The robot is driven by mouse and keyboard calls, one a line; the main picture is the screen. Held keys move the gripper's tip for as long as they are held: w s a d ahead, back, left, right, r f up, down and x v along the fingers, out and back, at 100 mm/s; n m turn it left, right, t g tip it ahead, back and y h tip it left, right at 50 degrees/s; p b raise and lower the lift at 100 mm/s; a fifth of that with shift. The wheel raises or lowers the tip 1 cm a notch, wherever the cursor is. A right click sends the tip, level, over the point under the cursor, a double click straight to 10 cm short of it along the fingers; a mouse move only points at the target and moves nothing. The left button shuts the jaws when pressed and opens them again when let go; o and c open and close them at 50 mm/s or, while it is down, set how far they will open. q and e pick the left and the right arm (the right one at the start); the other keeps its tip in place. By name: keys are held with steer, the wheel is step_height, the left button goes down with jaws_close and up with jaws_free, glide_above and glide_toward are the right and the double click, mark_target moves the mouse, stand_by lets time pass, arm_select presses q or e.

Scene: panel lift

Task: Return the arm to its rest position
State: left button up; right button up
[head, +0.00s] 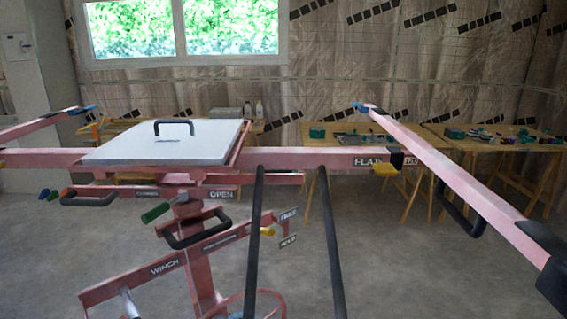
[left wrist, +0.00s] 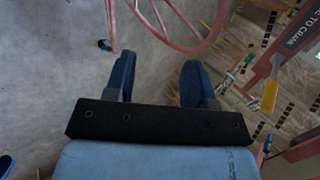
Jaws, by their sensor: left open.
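My left gripper (left wrist: 158,64) shows in the left wrist view with its two blue fingers apart and nothing between them. Beyond the fingertips is part of a pink wheel (left wrist: 207,42), apart from them in the picture. In the head view the pink panel lift (head: 200,265) stands ahead, with labels OPEN, FLAT and WINCH. A white panel (head: 150,148) with a black handle (head: 174,122) lies on top. I cannot pick out my left gripper in the head view. My right gripper is not in view.
Two long pink bars reach outward, the right one (head: 450,175) coming close on the right. Two black rods (head: 256,235) rise from the bottom middle. Trestle tables (head: 480,142) with tools stand along the back wall. Grey floor (head: 400,265) is clear at lower right.

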arm_select(q)
steer(key=s+a+n+g+h, duration=0.1)
steer(key=s+a+n, duration=0.45)
steer(key=s, duration=0.45)
steer(key=s+a+f+n+g, duration=0.1)
steer(key=s+a+n+g, duration=0.1)
steer(key=s+a+n, duration=0.5)
steer(key=s+a+n+g+h, duration=0.1)
steer(key=s+a, duration=0.4)
steer(key=s, duration=0.7)
steer(key=w+d+f+t+h+p, duration=0.3)
steer(key=w+d+f+t+p, duration=0.2)
steer(key=w+d+f+t, duration=0.1)
step_height(320, 180, down, 3)
steer(key=shift+d+r+t, duration=0.15)
steer(key=shift+d+t, duration=0.25)
steer(key=shift+t, duration=0.3)
steer(key=shift+w+m, duration=0.1)
steer(key=shift+m, duration=0.15)
